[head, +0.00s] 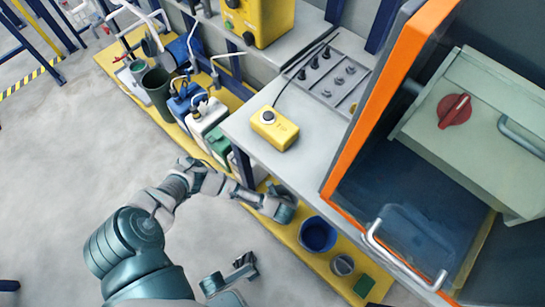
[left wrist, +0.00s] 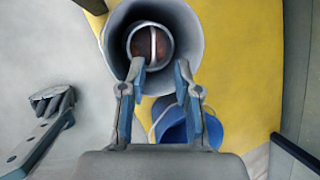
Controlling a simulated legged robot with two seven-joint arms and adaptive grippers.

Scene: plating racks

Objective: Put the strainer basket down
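In the left wrist view a round reddish-brown insert with a pale bar handle, which looks like the strainer basket (left wrist: 142,41), sits inside a wide grey container (left wrist: 194,38). My left gripper (left wrist: 160,68) has its two blue-padded fingers apart, with the container behind the tips and nothing clearly between them. In the head view my left gripper (head: 281,208) is over the yellow floor tray (head: 288,237), beside the shelf edge, and the basket cannot be made out there. My right gripper (head: 246,264) is low over the grey floor; its finger opening is too small to read.
A blue bucket (head: 318,234) stands close by on the tray and shows in the wrist view (left wrist: 174,130). A grey round container (head: 342,265) and a green block (head: 364,286) stand farther along. Bottles line the other end. The shelf (head: 253,146) overhangs the tray.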

